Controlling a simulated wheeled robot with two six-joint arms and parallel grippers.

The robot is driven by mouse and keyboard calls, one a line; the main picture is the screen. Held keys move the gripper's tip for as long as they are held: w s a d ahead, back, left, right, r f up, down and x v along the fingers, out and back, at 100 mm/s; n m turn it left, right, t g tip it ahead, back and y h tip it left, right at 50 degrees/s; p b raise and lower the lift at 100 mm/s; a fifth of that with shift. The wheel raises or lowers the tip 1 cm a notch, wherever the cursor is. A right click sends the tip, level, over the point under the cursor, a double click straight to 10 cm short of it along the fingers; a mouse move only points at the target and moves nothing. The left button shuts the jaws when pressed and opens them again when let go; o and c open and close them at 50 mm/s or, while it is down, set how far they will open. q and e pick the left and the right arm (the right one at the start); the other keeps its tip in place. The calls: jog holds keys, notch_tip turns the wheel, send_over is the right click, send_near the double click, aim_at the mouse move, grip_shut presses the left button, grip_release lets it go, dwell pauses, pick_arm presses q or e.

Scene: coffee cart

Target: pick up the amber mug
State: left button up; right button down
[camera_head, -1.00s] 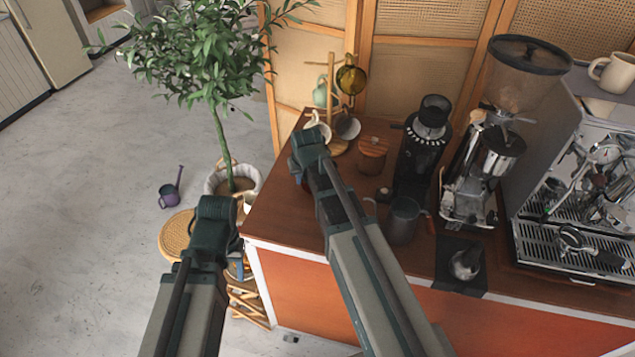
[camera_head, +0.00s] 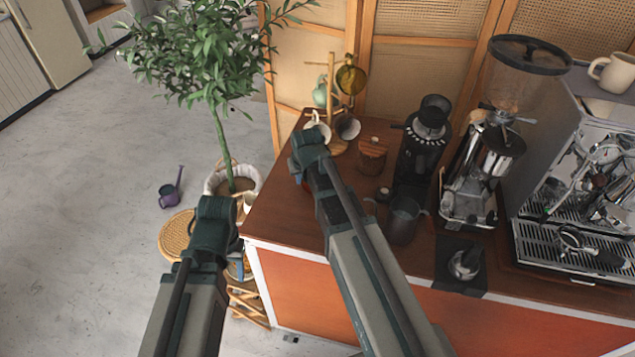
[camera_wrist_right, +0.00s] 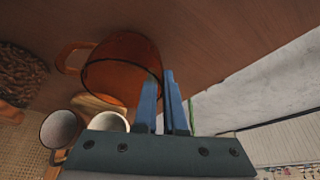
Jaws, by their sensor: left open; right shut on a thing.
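The amber mug (camera_wrist_right: 120,70), translucent orange-brown with a handle on its left, shows large in the right wrist view. The blue fingers of my right gripper (camera_wrist_right: 164,85) are shut on its wall at the right side. In the head view my right gripper (camera_head: 308,150) is over the left part of the counter and hides most of the mug; only a little red shows under it. I cannot tell whether the mug touches the counter. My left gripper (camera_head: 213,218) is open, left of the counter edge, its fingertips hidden.
A mug tree (camera_head: 333,85) with an olive-yellow glass mug (camera_head: 351,79) and pale cups (camera_head: 348,127) stands just behind my right gripper. A potted tree (camera_head: 220,150) is left.

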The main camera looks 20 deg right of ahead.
jog(key=shift+r, duration=0.1)
dwell(0.3)
notch_tip(320, 180, up, 10)
jog(key=p, duration=1)
